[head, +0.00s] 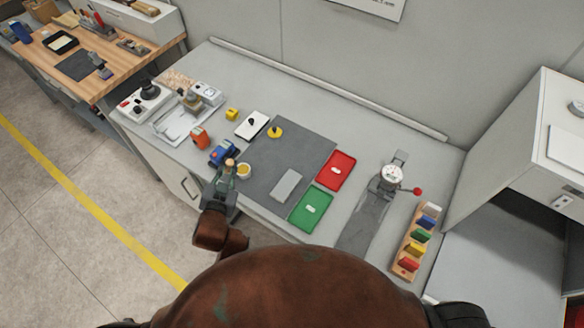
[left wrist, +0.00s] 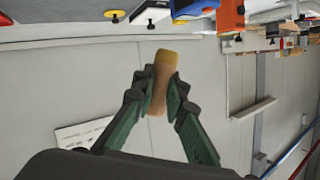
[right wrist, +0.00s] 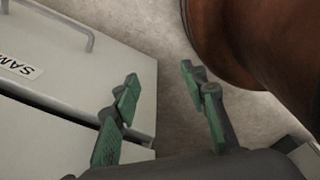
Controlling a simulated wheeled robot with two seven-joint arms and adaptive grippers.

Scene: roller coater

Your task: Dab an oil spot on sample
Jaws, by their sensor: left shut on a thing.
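My left gripper (head: 228,178) is over the front edge of the bench and shut on a tan, cork-like dabber (head: 230,163). In the left wrist view the dabber (left wrist: 160,80) stands between the green fingers (left wrist: 159,90); its far end is clear of them. A small dish with yellow contents (head: 244,171) sits just right of the gripper. A flat light-grey plate (head: 287,185), apparently the sample, lies on the dark grey mat (head: 262,165). My right gripper (right wrist: 162,92) is open and empty beside a drawer front.
Right of the plate are a green tray (head: 311,210) and a red tray (head: 336,170). A blue device (head: 223,152) and an orange one (head: 200,138) stand behind the left gripper. A dial gauge (head: 391,176) and a rack of coloured pieces (head: 414,245) are further right.

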